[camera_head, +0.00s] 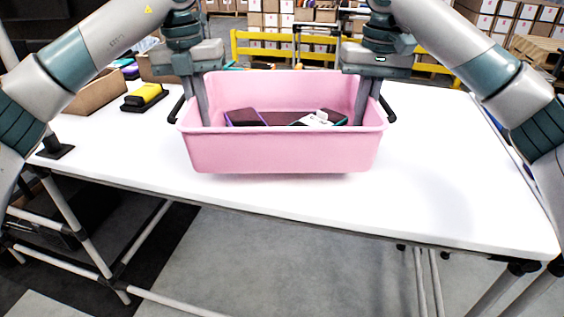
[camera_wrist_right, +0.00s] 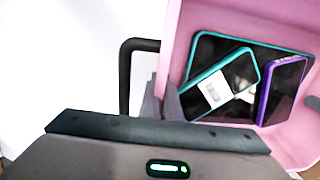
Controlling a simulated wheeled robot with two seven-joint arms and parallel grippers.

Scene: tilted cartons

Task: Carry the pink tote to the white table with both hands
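The pink tote (camera_head: 285,152) is upright and level over the front part of the white table (camera_head: 430,190). I cannot tell whether its base touches the tabletop. It holds dark flat devices with purple and teal edges. My left gripper (camera_head: 196,108) points down at the tote's left wall, its fingers closed about the rim. My right gripper (camera_head: 369,106) does the same at the right wall. In the right wrist view the right gripper (camera_wrist_right: 164,104) has its fingers on both sides of the pink wall (camera_wrist_right: 180,40), beside a black handle (camera_wrist_right: 138,46).
A black and yellow object (camera_head: 144,97) and an open cardboard box (camera_head: 95,92) stand on the table's left side. The tabletop right of the tote is clear. Yellow railing (camera_head: 262,48) and stacked cartons stand behind. Grey floor lies in front.

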